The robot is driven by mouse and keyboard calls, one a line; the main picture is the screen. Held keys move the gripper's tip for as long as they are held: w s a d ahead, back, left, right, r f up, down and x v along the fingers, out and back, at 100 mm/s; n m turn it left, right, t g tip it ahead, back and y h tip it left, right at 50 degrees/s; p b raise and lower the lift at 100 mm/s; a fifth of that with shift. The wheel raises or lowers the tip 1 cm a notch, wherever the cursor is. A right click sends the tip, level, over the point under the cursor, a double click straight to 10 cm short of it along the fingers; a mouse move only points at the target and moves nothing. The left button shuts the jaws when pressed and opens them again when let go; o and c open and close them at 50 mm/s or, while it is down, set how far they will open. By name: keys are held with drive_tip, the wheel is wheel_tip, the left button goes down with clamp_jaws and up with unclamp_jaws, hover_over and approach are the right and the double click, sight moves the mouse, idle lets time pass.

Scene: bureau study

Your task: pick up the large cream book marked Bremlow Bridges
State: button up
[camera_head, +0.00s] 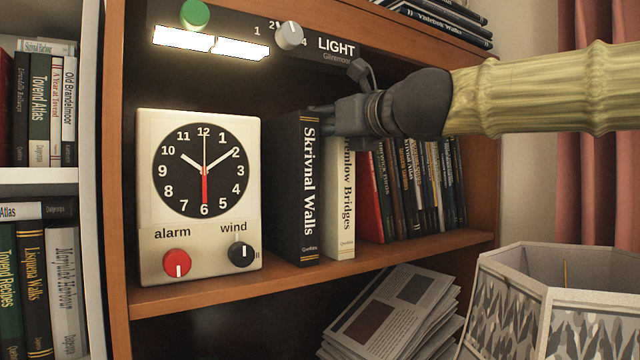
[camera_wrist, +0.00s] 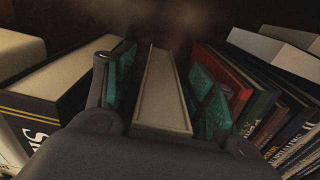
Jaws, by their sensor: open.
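The large cream book marked Bremlow Bridges (camera_head: 341,205) stands upright on the shelf, to the right of the black book Skrivnal Walls (camera_head: 307,200). The top of its spine is hidden behind my gripper (camera_head: 325,115). In the wrist view the cream book (camera_wrist: 162,92) shows from above, between the two teal-padded fingers of my gripper (camera_wrist: 160,90). The fingers are open, one on each side of the book. A gap shows between the book and the right finger; the left finger is closer to it.
The black book (camera_wrist: 50,95) stands close on the left, and a red book (camera_head: 370,195) with a row of several books on the right. A clock (camera_head: 200,200) stands farther left. A lampshade (camera_head: 560,300) is at front right. The light panel (camera_head: 320,45) is above.

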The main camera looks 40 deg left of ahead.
drive_tip(key=shift+w+a, duration=0.1)
drive_tip(key=shift+a, duration=0.2)
drive_tip(key=shift+d+r, duration=0.1)
drive_tip(key=shift+d, duration=0.05)
drive_tip(key=shift+c, duration=0.6)
clamp_jaws()
drive_tip(key=shift+r, duration=0.15)
